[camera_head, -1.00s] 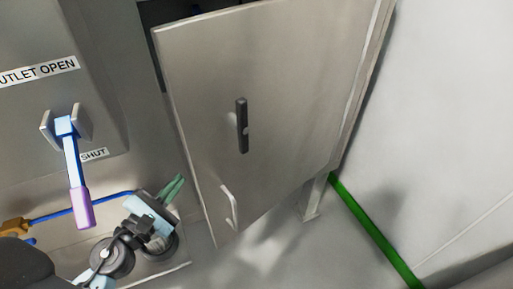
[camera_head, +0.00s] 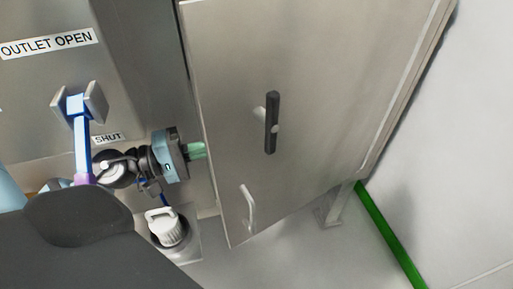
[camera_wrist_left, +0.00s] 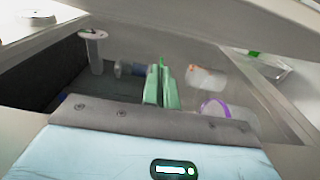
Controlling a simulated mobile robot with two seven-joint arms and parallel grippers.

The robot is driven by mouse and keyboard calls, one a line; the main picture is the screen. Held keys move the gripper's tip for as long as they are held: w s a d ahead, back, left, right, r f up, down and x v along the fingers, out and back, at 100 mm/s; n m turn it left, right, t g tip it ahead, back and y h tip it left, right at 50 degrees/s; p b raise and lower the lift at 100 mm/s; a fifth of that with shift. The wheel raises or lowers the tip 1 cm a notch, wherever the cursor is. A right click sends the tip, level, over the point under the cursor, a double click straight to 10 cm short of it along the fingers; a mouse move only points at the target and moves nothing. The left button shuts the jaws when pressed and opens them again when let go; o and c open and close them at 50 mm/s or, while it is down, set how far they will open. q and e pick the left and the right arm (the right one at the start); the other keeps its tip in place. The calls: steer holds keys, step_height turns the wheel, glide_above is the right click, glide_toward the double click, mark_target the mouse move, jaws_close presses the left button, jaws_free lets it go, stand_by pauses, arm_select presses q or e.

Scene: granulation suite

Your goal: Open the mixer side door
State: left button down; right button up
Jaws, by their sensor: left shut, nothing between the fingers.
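The mixer side door (camera_head: 315,110) is a grey metal panel with a black upright handle (camera_head: 271,122) and a pale pull handle (camera_head: 249,208) low near its left edge. The door stands ajar, with a dark gap along its left edge. My left gripper (camera_head: 197,150) is shut and empty, its green fingertips at the door's free left edge; I cannot tell whether they touch it. In the left wrist view, the green fingers (camera_wrist_left: 161,85) are together, pointing into a recess with several small items. My right gripper is not in view.
A blue outlet lever (camera_head: 82,140) with OUTLET OPEN and SHUT labels is on the metal housing left of the door. A white-capped container (camera_head: 167,228) is below my left gripper. Open floor (camera_head: 290,255) lies below the door; a green strip (camera_head: 390,240) edges the right wall.

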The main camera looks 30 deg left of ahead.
mark_target(257, 151)
arm_select(q)
steer(key=w+d+p, duration=0.1)
steer(key=d, duration=0.1)
steer(key=w+d+p, duration=0.2)
steer(key=d, duration=0.1)
steer(key=w+d+p, duration=0.1)
steer(key=d, duration=0.2)
steer(key=shift+w+d, duration=0.15)
stand_by(0.5)
